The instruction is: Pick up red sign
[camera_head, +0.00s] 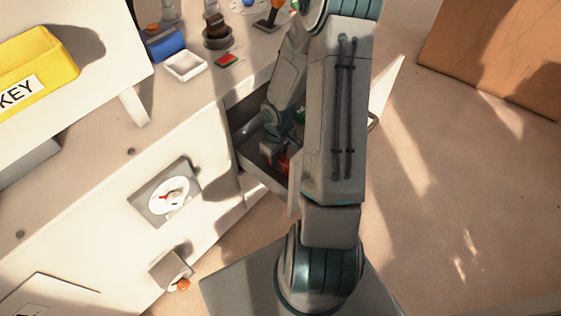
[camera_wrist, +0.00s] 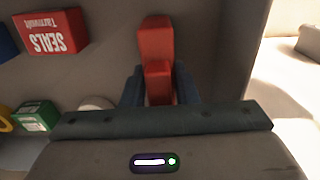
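A red thing, which looks like the red sign (camera_wrist: 156,42), is in the middle of the wrist view, with a narrower red part nearer to me. No lettering shows on it. My gripper (camera_wrist: 160,88) has one dark finger on each side of this narrower part. The fingers are close to its sides, but I cannot tell whether they touch it. In the head view my gripper (camera_head: 272,148) reaches down into an open drawer (camera_head: 262,178). Red shows beside it there, and my arm hides most of the drawer's inside.
The drawer also holds a red box marked SEALS (camera_wrist: 52,33), a green box (camera_wrist: 35,116) and a yellow thing (camera_wrist: 5,122). The drawer wall (camera_wrist: 236,45) is close on the right. On the counter are a white tray (camera_head: 185,66) and a small red item (camera_head: 229,60).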

